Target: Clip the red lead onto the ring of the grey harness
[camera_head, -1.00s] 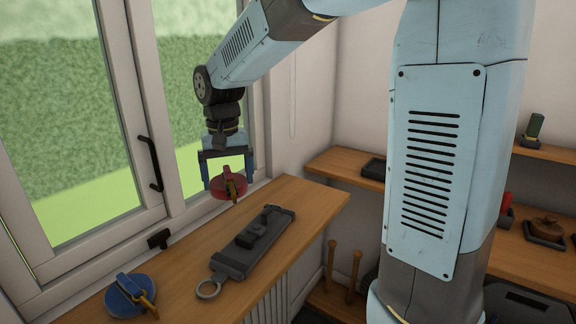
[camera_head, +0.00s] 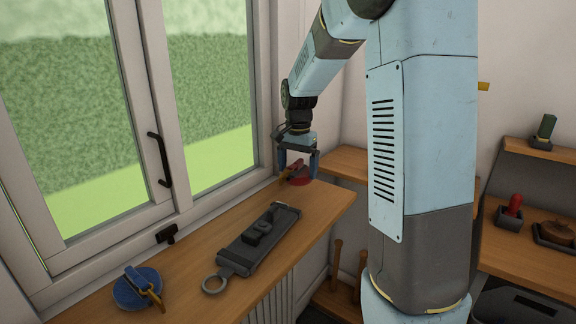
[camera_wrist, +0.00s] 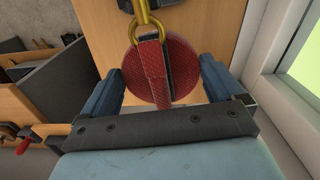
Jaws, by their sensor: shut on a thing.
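The red lead (camera_head: 300,179) is a round red case with a strap and a brass clip (camera_head: 287,175). My gripper (camera_head: 298,167) is shut on it and holds it by the far right end of the wooden sill. In the wrist view, the red lead (camera_wrist: 162,72) sits between the two blue fingers, with its brass clip (camera_wrist: 146,22) at the top edge. The grey harness (camera_head: 247,249) lies flat on the sill, nearer than my gripper. Its ring (camera_head: 216,284) sticks out at the near end, apart from the clip.
A blue lead (camera_head: 138,288) with a brass clip lies on the sill (camera_head: 192,264), left of the harness. The window with its black handle (camera_head: 160,160) stands behind. Shelves (camera_head: 520,258) with small trays are at right. Wooden pegs (camera_head: 337,260) stand below the sill.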

